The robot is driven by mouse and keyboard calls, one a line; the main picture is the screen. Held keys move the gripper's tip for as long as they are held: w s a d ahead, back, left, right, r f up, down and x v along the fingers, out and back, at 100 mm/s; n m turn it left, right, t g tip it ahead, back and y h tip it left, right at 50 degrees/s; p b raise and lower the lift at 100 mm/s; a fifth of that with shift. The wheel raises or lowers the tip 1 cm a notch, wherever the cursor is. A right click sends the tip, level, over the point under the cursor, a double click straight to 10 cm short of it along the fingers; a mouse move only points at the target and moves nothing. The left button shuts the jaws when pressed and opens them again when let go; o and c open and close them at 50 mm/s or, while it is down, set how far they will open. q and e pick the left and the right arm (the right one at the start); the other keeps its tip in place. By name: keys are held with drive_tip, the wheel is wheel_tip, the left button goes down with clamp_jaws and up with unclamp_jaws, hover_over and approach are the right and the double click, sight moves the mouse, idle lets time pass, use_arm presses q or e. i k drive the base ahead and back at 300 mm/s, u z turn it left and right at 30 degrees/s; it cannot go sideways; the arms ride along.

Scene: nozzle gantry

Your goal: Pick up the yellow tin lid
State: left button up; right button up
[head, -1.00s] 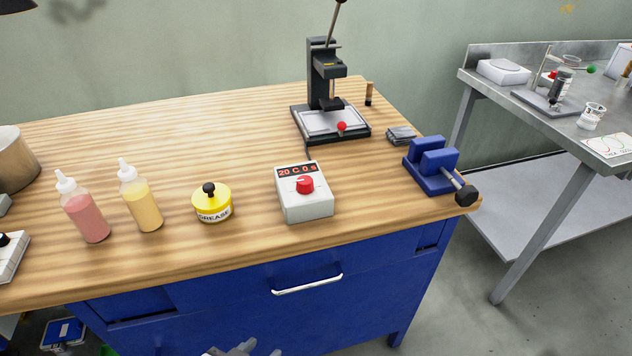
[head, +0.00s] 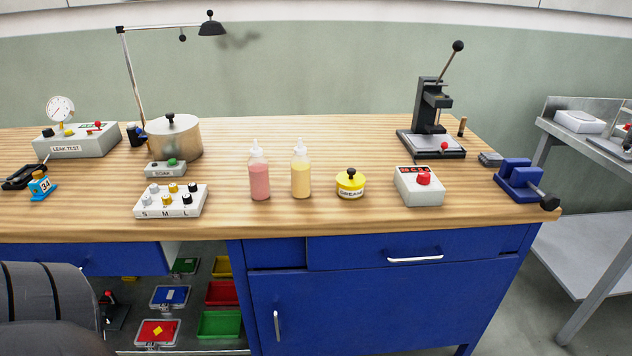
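The yellow tin lid (head: 351,178) with a black knob sits on the yellow tin (head: 350,191), which bears a GREASE label. The tin stands upright on the wooden bench top, between the yellow squeeze bottle and the white control box. Nothing touches the lid. Neither of my grippers shows in the head view now.
A yellow bottle (head: 301,174) and a pink bottle (head: 259,177) stand left of the tin. A white control box (head: 420,187) with a red knob stands to its right. A blue vise (head: 520,181) is at the right edge. Bench (head: 330,218) in front of the tin is clear.

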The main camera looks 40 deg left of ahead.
sight(350, 178)
drive_tip(key=u, duration=1.25)
drive_tip(key=i, duration=0.15)
drive_tip(key=u, duration=0.15)
